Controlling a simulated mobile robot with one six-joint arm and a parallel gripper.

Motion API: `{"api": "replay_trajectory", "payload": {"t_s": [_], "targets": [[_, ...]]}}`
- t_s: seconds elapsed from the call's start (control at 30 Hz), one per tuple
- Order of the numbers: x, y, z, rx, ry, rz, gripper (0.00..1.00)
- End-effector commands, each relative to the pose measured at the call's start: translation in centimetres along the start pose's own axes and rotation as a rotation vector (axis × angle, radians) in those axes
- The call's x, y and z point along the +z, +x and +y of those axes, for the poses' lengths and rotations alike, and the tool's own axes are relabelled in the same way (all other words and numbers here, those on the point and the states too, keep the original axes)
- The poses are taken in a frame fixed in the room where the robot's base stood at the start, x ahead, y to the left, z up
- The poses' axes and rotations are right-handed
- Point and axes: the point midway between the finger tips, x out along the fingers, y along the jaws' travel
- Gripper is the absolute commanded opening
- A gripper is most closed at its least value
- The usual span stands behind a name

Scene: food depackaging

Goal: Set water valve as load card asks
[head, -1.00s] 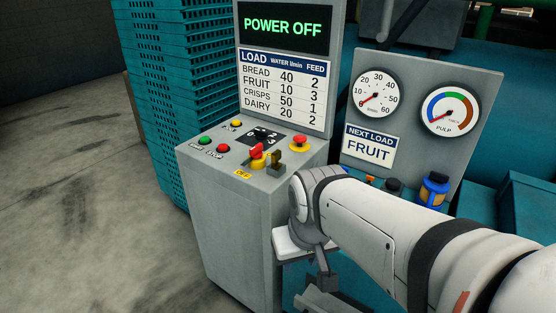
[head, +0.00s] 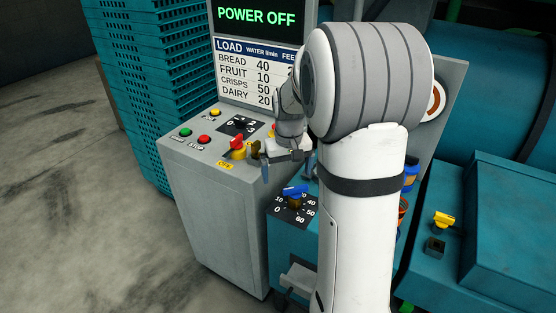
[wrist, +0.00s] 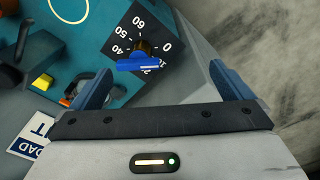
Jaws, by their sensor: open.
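The water valve (head: 295,192) is a blue handle on a black dial plate marked 0 to 60, on a teal panel. It also shows in the wrist view (wrist: 138,65), where the handle covers some dial numbers; I cannot tell its exact setting. My gripper (head: 288,172) is open and empty, above and behind the valve. In the wrist view the valve appears between the two blue fingers, beyond them and apart. The load card (wrist: 32,138) is only partly in the wrist view, ending in "AD" and "T". The load table (head: 250,75) shows FRUIT with water 10.
The grey control cabinet (head: 205,215), with buttons and a red switch (head: 237,145) at OFF, stands left of the valve. The display (head: 257,15) reads POWER OFF. A teal crate stack (head: 150,90) is behind. A yellow handle (head: 444,219) is at the right. Floor at left is clear.

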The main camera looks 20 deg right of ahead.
Motion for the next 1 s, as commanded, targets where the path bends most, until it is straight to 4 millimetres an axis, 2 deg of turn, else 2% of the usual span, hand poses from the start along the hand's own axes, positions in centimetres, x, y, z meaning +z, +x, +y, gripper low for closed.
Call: {"api": "replay_trajectory", "payload": {"t_s": [0.03,0.1,0.3,0.47,0.8,1.0], "targets": [[-1.4,0.6,1.1,-0.002,0.011,-0.018,0.99],[-2.8,1.7,2.4,-0.004,0.019,-0.032,0.99],[-4.9,3.9,4.5,-0.007,0.031,-0.054,0.99],[-5.2,5.3,4.9,-0.008,0.033,-0.06,0.99],[-4.8,10.4,4.9,-0.009,0.034,-0.061,0.99],[-4.8,12.0,4.9,-0.008,0.034,-0.058,0.99]]}}
